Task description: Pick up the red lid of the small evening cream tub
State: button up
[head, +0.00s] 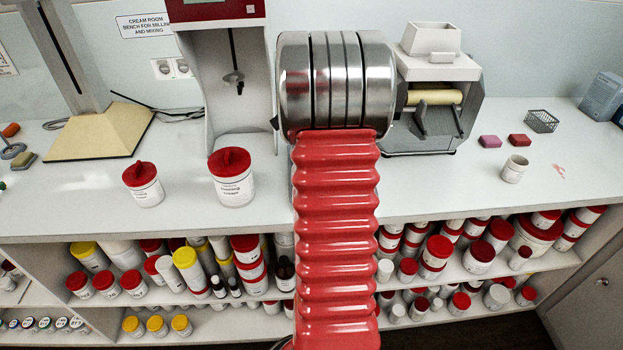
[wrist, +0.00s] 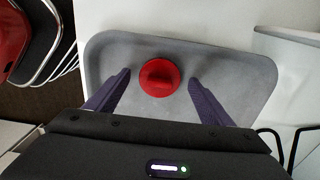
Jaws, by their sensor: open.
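In the wrist view a round red lid (wrist: 159,77) with a raised grip across its top shows from above, over a grey tray (wrist: 250,85). Whether a tub is under it is hidden from this angle. My gripper (wrist: 160,76) is open, one purple finger on each side of the lid, with a gap on both sides. In the head view a smaller white tub (head: 147,192) and a larger white tub (head: 234,190) stand on the bench, both with red lids on. Their labels are too small to read surely. My gripper is not visible there.
In the wrist view a red seat with chrome rails (wrist: 12,45) is at the left and black wire loops (wrist: 290,145) at the lower right. In the head view a mixing stand (head: 235,90) and a roller mill (head: 435,105) stand on the bench (head: 420,185); shelves below hold many tubs.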

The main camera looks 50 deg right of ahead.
dwell(0.5)
jog(key=c, duration=1)
